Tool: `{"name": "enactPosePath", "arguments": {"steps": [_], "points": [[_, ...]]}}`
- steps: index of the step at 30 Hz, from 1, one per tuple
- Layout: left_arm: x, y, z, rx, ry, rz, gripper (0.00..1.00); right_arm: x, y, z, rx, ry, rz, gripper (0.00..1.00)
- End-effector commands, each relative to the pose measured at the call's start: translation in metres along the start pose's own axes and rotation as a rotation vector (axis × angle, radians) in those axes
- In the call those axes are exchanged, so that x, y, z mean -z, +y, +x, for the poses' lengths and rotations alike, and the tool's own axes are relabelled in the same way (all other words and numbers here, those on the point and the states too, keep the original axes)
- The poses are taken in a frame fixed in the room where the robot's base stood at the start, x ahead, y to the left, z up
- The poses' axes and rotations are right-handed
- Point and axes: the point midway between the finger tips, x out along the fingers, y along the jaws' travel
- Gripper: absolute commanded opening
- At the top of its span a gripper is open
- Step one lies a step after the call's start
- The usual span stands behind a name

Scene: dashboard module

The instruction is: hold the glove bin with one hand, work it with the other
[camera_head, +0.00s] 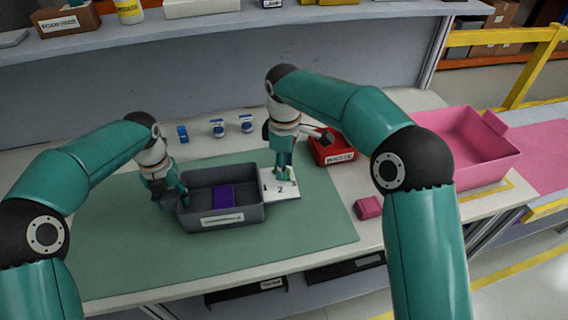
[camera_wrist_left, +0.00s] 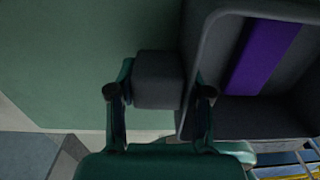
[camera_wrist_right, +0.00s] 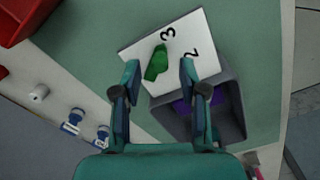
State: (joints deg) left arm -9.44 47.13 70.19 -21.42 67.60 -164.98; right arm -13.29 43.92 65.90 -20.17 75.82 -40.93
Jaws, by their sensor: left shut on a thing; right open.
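The grey glove bin (camera_head: 222,219) stands on the green mat with a purple block (camera_head: 224,194) inside; both also show in the left wrist view, the bin (camera_wrist_left: 262,121) and the block (camera_wrist_left: 262,58). My left gripper (camera_head: 172,197) is shut on a grey tab (camera_wrist_left: 159,80) at the bin's left side. A white card (camera_wrist_right: 196,36) with numbers lies against the bin's right side. A small green piece (camera_wrist_right: 156,63) lies on it. My right gripper (camera_wrist_right: 160,68) is open above the card, its fingers on either side of the green piece. The fingertips partly hide the card in the head view.
A red box (camera_head: 333,149) stands right of the card, with a small pink block (camera_head: 368,207) in front of it. A large pink bin (camera_head: 462,146) is at the right. Small blue-and-white items (camera_head: 218,128) stand behind the mat. The mat's front (camera_head: 150,255) is clear.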

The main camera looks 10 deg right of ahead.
Motion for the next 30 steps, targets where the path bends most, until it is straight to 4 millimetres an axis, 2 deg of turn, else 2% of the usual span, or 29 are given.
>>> {"name": "enactPosePath", "arguments": {"steps": [4,12,23,30], "points": [[-0.0002,0.0000,-0.0003,0.000,-0.001,-0.001,0.00,-0.0001,0.0001,0.0000,0.000,0.000,0.000,0.42],[-0.0002,0.0000,-0.0004,0.000,-0.001,0.000,0.00,-0.0001,0.0002,-0.0002,0.000,0.000,0.000,0.00],[-0.0002,0.0000,-0.0004,0.000,-0.001,0.000,0.00,0.0002,-0.0005,-0.0004,0.000,0.000,0.023,0.00],[-0.0002,0.0000,-0.0004,0.000,-0.001,0.000,0.00,0.0020,-0.0037,-0.0004,0.001,-0.001,0.128,0.00]]}}
